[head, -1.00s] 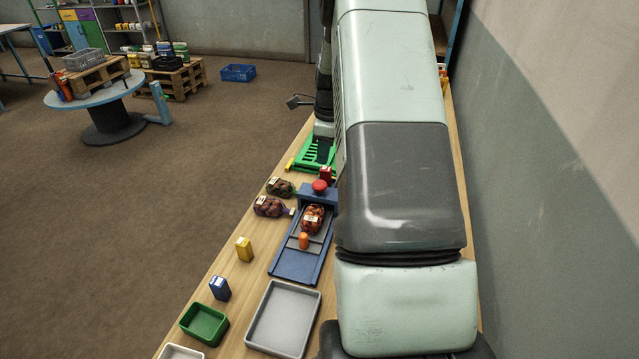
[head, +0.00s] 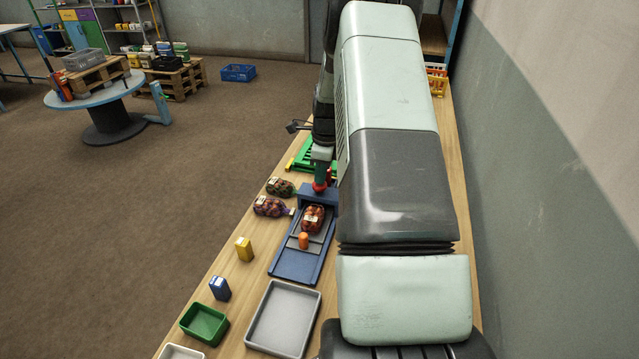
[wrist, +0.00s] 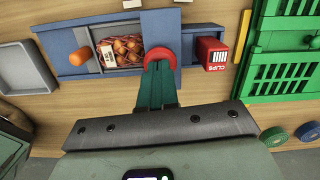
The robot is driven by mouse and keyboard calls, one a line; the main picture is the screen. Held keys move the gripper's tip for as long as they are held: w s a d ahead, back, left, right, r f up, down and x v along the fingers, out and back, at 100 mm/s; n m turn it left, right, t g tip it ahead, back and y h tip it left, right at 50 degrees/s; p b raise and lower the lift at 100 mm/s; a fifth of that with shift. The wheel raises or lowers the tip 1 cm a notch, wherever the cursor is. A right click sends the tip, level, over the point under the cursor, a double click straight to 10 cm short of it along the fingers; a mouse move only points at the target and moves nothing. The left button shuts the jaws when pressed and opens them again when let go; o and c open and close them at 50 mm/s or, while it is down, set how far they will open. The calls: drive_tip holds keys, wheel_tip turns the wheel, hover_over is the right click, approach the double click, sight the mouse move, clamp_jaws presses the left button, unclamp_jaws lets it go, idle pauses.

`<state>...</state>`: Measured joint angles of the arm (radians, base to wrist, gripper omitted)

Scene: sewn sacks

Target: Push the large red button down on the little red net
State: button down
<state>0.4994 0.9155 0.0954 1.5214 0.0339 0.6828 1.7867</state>
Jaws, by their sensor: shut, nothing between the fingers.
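The large red button (head: 319,187) sits at the far end of the blue sealing device (head: 293,266); it is a round red dome in the wrist view (wrist: 160,52). The little red net (head: 312,219) of orange-brown produce lies in the device's channel beside the button, with a white label, and also shows in the wrist view (wrist: 127,50). My gripper (wrist: 160,72) is shut and empty, its green fingertips right at the button. It stands over the button in the head view (head: 321,172). I cannot tell whether it presses the button.
An orange knob (wrist: 82,57) stands at the net's other end. A red clips box (wrist: 211,53) and a green crate (wrist: 283,60) are close to the right in the wrist view. Two dark nets (head: 270,206) (head: 280,187) lie left of the device. A grey tray (head: 251,331) is nearer.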

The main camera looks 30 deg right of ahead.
drive_tip(key=shift+f, duration=0.1)
wheel_tip(320, 180, down, 2)
drive_tip(key=shift+s+d+r, duration=0.3)
drive_tip(key=shift+s+d, duration=0.2)
drive_tip(key=shift+d, duration=0.1)
drive_tip(key=shift+s+d+r, duration=0.25)
drive_tip(key=shift+s+d, duration=0.25)
drive_tip(key=shift+d, duration=0.1)
wheel_tip(320, 180, up, 11)
drive_tip(key=shift+s+d, duration=0.3)
drive_tip(key=shift+d, duration=0.1)
drive_tip(key=shift+f, duration=0.1)
